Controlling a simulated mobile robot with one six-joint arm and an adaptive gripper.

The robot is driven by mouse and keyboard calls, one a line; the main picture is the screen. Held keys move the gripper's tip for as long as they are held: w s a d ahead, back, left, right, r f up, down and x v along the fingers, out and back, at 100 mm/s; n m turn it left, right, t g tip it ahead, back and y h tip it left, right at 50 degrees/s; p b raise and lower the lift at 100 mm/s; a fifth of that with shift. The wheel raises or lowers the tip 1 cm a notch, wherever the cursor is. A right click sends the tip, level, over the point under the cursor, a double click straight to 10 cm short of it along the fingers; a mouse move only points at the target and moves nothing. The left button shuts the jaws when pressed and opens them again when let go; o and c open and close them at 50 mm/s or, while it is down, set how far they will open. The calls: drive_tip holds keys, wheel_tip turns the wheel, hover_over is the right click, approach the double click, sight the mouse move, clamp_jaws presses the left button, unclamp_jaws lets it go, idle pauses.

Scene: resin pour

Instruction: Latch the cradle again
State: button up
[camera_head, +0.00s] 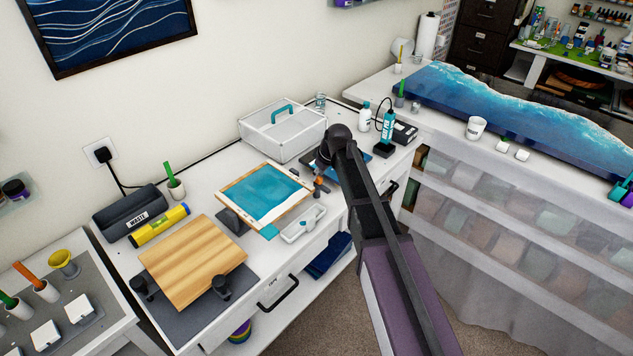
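A wood-framed panel with a teal face (262,192) sits tilted on a dark support (233,220) in the middle of the white bench; this looks like the cradle. A small orange and dark piece (319,184) is at the panel's right side and may be the latch; its state is too small to tell. My gripper (322,164) is just above and behind this piece, at the panel's right end. My own arm partly covers it, so its fingers and any contact are unclear.
A white tray (303,224) lies in front of the panel. A wooden board (193,260) on dark supports is at front left. A teal bottle (388,127) and black box (404,133) stand to the right.

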drive_tip(key=shift+b+x, duration=0.7)
drive_tip(key=shift+x, duration=0.35)
clamp_jaws()
